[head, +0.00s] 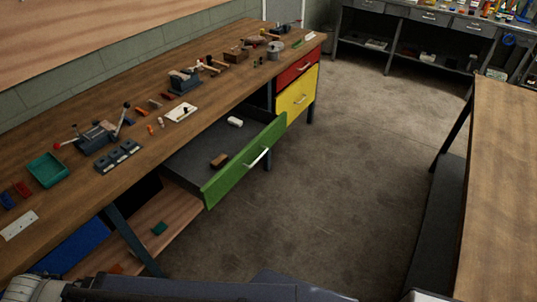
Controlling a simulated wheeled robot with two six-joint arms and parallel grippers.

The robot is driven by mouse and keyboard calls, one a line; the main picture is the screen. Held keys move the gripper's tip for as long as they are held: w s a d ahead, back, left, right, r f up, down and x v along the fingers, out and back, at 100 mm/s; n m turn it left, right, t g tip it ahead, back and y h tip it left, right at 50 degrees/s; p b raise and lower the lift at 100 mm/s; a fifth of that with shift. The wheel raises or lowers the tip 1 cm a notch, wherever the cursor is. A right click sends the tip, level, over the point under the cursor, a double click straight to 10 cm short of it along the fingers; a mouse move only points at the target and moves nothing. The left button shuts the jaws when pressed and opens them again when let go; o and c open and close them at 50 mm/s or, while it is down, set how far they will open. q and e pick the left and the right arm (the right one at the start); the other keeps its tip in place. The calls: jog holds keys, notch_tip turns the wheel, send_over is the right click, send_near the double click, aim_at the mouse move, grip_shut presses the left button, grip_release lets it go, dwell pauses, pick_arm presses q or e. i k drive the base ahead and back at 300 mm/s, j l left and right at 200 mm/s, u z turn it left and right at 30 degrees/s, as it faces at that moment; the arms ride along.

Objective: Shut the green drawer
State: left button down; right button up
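The green drawer (226,180) is pulled out from under the wooden workbench, with its green front facing right. A pale bar handle (257,158) is on that front. Inside the drawer lie a brown block (219,160) and a white object (235,121). Neither gripper shows in the head view. Dark parts at the bottom edge look like my own body.
A red drawer (297,68) and a yellow drawer (297,97) sit shut beyond it. Tools and small parts cover the workbench (215,98). Another wooden table (505,170) stands at right. The floor (340,190) between them is clear.

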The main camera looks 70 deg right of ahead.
aim_at(190, 168)
jog(key=l+z, duration=0.1)
jog(key=z, duration=2.15)
